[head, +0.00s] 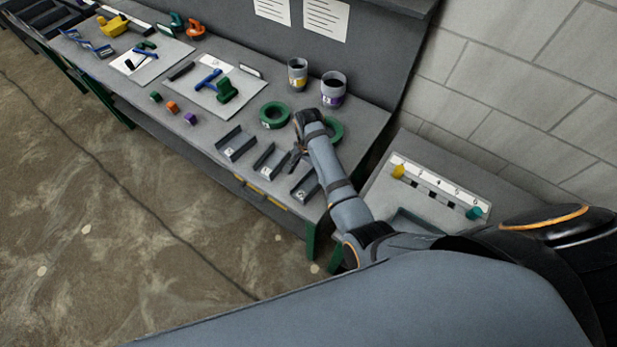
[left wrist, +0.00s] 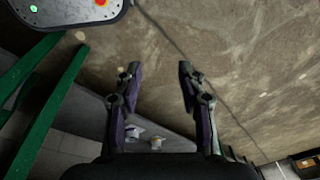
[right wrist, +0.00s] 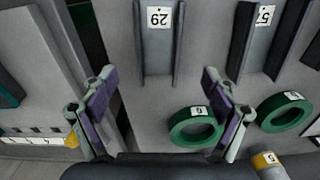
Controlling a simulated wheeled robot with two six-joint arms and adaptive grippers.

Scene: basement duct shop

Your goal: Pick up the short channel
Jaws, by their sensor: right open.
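Three grey channels lie side by side on the bench in the head view: a left one (head: 235,146), a middle one (head: 268,161) and a right one (head: 304,188). I cannot tell for sure which is the short one. In the right wrist view, a channel tagged 29 (right wrist: 157,45) lies ahead between my fingers, and one tagged 57 (right wrist: 258,45) lies to its right. My right gripper (right wrist: 158,85) is open and empty above the bench; it also shows near the channels in the head view (head: 296,153). My left gripper (left wrist: 159,76) is open and empty, with floor beyond it.
Two green rings, one (right wrist: 195,127) near my right fingers and another (right wrist: 284,111), lie behind the channels. Two cups, yellow-banded (head: 298,76) and purple-banded (head: 333,90), stand at the bench back. A side table (head: 450,175) with a numbered strip stands right, across a gap.

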